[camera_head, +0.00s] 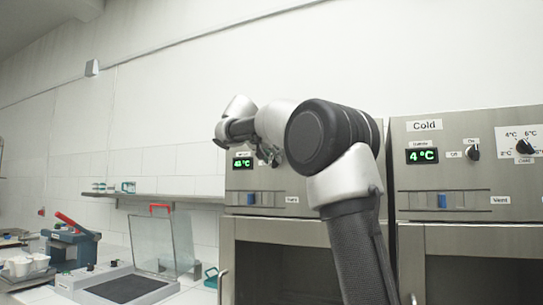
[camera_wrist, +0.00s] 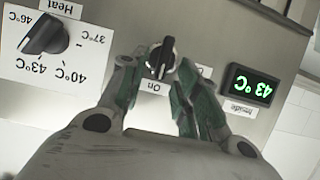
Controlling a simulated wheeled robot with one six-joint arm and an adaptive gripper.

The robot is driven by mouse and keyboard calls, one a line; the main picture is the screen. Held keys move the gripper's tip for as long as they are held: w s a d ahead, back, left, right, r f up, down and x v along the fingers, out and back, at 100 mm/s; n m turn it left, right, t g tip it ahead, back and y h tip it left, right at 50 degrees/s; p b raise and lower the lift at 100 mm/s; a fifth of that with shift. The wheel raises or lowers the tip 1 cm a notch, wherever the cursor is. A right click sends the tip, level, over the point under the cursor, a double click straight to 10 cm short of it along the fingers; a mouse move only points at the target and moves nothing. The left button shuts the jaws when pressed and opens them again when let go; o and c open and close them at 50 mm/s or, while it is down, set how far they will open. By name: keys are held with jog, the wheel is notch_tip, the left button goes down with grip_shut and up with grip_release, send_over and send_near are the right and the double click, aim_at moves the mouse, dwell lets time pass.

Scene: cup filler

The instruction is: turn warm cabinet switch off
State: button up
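The warm cabinet (camera_head: 300,234) stands in the middle of the head view, its upper panel partly hidden behind my arm. Its switch, a black knob (camera_wrist: 161,57), shows in the wrist view, which is upside down. The knob's grip lines up with the "On" label (camera_wrist: 153,87). Another small label beside it is mostly hidden by a finger. My gripper (camera_wrist: 157,88) is open, with one green-padded finger on each side of the knob. I cannot tell whether either finger touches it. In the head view my gripper (camera_head: 268,156) is at the panel, near the green display (camera_head: 243,163).
The temperature dial (camera_wrist: 44,35) and the "43 °C" display (camera_wrist: 250,85) flank the switch. The cold cabinet (camera_head: 468,187) stands at the right with a similar switch (camera_head: 473,152). A bench with a red-handled device (camera_head: 70,240) and a clear-lidded box (camera_head: 160,245) is at the left.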

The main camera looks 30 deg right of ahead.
jog(key=shift+c, duration=0.2)
grip_shut()
jog(key=f+n+g+h, duration=0.1)
jog(key=n+h, duration=0.1)
jog(key=n, duration=0.2)
jog(key=w+a+n+g+h, duration=0.1)
jog(key=n+h, duration=0.1)
jog(key=n, duration=0.3)
jog(key=w+f+n+g+h, duration=0.1)
jog(key=n+h, duration=0.1)
jog(key=n, duration=0.2)
jog(key=shift+a+f+h, duration=0.3)
jog(key=shift+a, duration=0.05)
dwell(0.4)
jog(key=shift+n, duration=0.3)
jog(key=shift+o, duration=0.2)
grip_release()
jog(key=shift+g, duration=0.4)
